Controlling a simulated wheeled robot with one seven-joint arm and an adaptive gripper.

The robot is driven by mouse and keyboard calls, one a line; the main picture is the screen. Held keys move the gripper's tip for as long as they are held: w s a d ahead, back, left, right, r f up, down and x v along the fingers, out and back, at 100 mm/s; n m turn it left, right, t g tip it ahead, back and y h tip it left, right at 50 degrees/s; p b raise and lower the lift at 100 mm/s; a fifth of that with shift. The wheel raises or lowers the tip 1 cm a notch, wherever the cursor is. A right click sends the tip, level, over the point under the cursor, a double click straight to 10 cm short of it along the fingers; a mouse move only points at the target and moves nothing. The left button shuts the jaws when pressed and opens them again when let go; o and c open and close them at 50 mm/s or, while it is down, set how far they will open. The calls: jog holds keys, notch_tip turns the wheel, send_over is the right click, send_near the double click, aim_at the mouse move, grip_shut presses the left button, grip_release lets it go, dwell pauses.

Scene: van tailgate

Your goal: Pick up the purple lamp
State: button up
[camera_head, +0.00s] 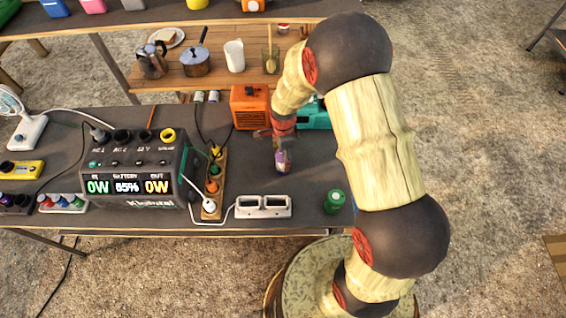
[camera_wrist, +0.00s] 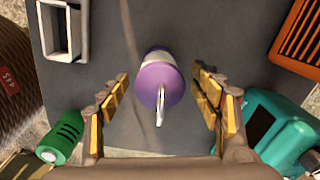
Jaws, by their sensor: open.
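The purple lamp (camera_head: 282,161) stands on the dark tabletop, small in the head view, with a pale band and a purple part. In the wrist view the purple lamp (camera_wrist: 158,84) shows from above, with a purple round top, a pale band behind it and a light handle or loop. My gripper (camera_wrist: 162,92) is open, its yellow-padded fingers on the left and right of the lamp with gaps on both sides. In the head view my gripper (camera_head: 284,140) is above the lamp and partly hidden by my arm.
An orange box (camera_head: 249,107) and a teal item (camera_head: 314,115) stand behind the lamp. A green can (camera_head: 334,201) is at the right front. A power strip (camera_head: 214,182) and power station (camera_head: 133,170) are left. Bare tabletop surrounds the lamp.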

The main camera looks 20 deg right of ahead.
notch_tip(320, 180, down, 3)
jog(key=shift+r, duration=0.1)
jog(key=c, duration=1.5)
jog(key=shift+o, duration=0.2)
